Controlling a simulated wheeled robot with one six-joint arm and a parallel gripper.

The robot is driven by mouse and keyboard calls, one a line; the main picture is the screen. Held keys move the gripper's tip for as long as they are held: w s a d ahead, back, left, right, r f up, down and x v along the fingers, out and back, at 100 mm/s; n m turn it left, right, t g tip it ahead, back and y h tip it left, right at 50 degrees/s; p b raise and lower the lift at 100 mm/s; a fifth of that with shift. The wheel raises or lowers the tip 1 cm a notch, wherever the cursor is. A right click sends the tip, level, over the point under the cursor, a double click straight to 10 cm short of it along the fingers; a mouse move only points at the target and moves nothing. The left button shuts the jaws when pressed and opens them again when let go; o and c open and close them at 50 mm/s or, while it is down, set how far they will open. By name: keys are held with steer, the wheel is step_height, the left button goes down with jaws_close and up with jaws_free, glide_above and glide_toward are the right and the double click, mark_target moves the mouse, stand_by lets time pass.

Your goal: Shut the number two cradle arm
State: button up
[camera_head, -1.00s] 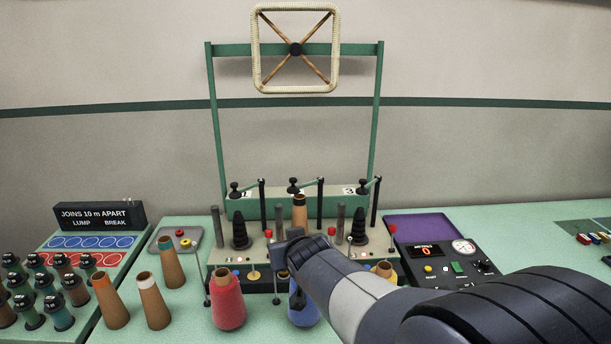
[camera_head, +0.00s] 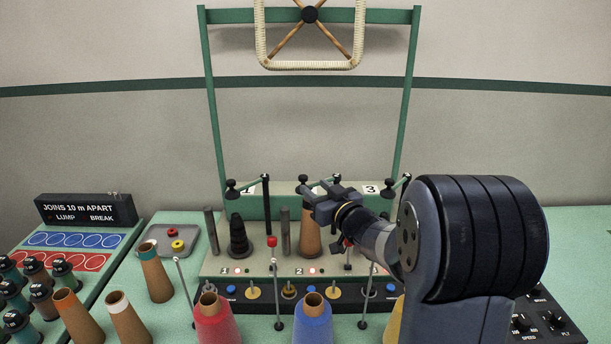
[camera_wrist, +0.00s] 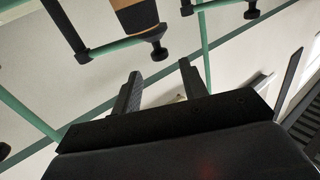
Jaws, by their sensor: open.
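The number two cradle arm (camera_head: 303,181) is at the middle of the machine's back row, its dark knob partly showing behind my gripper. A bare brown cone (camera_head: 310,240) stands upright at this middle position. My gripper (camera_head: 311,204) is open and empty, just in front of the arm and over the cone's top. In the wrist view my two fingers (camera_wrist: 162,82) are spread with nothing between them. Beyond them hang a green arm with a black knob (camera_wrist: 158,50) and a brown cone (camera_wrist: 135,16). Contact with the arm cannot be told.
Similar cradle arms stand at number one (camera_head: 248,184) and number three (camera_head: 396,183). Red (camera_head: 217,325) and blue (camera_head: 312,326) yarn cones stand in front. Thin posts, one with a red knob (camera_head: 272,241), rise near my gripper. A green frame (camera_head: 310,15) stands behind.

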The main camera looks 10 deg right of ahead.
mark_target(306, 179)
steer(key=p+x, duration=0.1)
steer(key=x, duration=0.6)
jaws_close()
stand_by(0.4)
